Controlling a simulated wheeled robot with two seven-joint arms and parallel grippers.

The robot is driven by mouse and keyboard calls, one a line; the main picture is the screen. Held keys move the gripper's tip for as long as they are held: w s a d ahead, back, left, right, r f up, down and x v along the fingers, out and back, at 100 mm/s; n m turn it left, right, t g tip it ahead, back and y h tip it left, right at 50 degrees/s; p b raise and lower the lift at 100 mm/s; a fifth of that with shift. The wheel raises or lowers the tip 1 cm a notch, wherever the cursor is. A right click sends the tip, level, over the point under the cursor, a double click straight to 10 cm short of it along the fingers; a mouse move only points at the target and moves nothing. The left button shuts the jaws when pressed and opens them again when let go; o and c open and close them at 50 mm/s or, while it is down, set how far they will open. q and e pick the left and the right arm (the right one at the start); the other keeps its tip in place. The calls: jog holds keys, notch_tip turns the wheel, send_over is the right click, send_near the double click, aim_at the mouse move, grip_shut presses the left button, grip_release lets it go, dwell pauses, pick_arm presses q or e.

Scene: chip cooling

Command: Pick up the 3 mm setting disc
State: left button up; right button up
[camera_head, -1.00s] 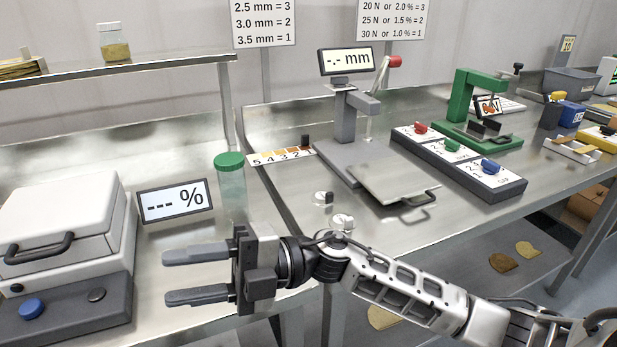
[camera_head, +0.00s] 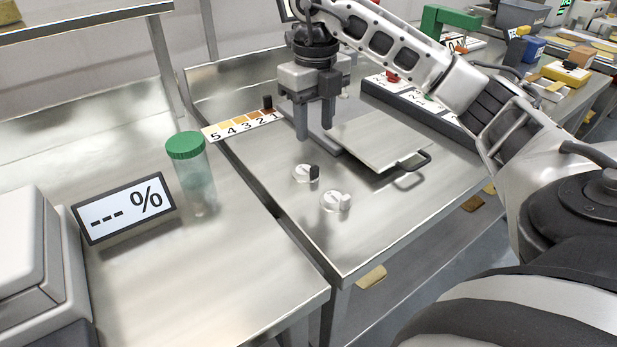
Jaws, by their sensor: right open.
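Two small round white discs lie on the right steel table. One disc (camera_head: 303,174) has a dark upright tab, and the other disc (camera_head: 334,202) has a light grey tab and lies nearer to me. Their markings are too small to read, so I cannot tell which is the 3 mm one. My right gripper (camera_head: 314,124) is open and empty, with its fingers pointing down. In the picture it is above and behind the discs, apart from them. My left gripper is not in view.
A steel plate with a dark handle (camera_head: 411,162) stands right of the discs. A colour scale strip (camera_head: 243,125) lies at the back left. A green-lidded jar (camera_head: 187,146) and a percent display (camera_head: 124,208) stand on the left table. Bare table surrounds the discs.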

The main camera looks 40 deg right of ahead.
send_over(315, 168)
jog(key=f, duration=0.4)
jog(key=shift+w+d, duration=0.15)
jog(key=shift+w, duration=0.15)
jog(key=f, duration=0.5)
jog(key=shift+s+f, duration=0.1)
jog(key=shift+s, duration=0.2)
grip_shut()
